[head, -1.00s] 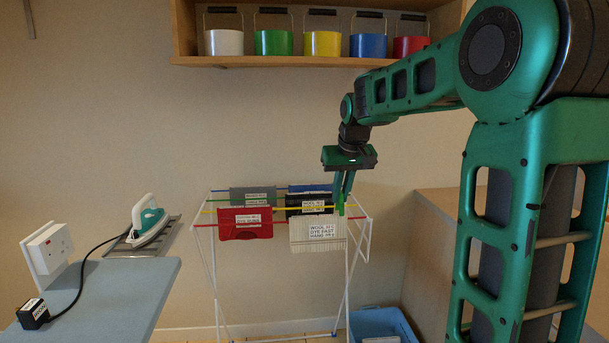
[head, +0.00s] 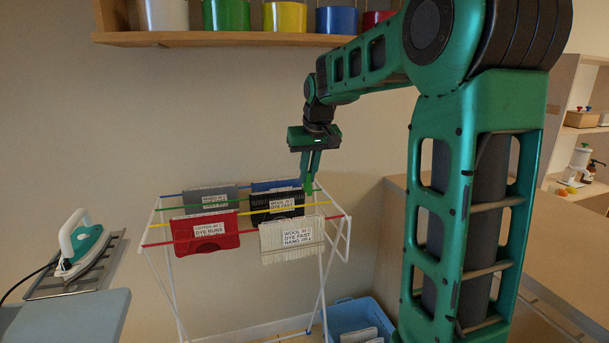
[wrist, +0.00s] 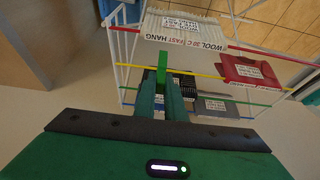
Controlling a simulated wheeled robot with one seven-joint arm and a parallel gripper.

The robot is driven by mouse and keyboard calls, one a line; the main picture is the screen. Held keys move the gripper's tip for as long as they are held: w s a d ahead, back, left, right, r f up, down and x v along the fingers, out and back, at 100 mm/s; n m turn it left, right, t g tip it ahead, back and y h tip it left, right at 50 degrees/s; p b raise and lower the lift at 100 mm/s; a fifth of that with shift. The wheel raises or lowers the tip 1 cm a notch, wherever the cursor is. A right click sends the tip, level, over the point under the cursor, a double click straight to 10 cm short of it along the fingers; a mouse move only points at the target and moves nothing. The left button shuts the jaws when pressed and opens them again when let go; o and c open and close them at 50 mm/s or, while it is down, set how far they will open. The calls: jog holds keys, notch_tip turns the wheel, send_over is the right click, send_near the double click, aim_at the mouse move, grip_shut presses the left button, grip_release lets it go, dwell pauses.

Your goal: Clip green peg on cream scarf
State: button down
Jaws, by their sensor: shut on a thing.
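My gripper (head: 309,182) is shut on the green peg (head: 308,185), above the right part of the drying rack. In the wrist view the green peg (wrist: 162,68) sticks out past the fingertips (wrist: 162,88). The cream scarf (head: 291,241) hangs over the rack's front red rod, with a white wool label on it. It also shows in the wrist view (wrist: 185,30), apart from the peg. In the head view the peg appears just above and behind the scarf.
The white drying rack (head: 343,238) also holds a red cloth (head: 205,232), a black one (head: 277,205), a grey one (head: 211,198) and a blue one (head: 275,185). An iron (head: 80,245) stands at left. A blue bin (head: 357,316) sits below right. A shelf of buckets (head: 240,38) is above.

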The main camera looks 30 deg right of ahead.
aim_at(307, 217)
jog(key=shift+a+f, duration=0.15)
jog(key=shift+f, duration=4.75)
jog(key=shift+f, duration=0.3)
jog(key=c, duration=1.7)
grip_release()
jog(key=shift+c, duration=0.2)
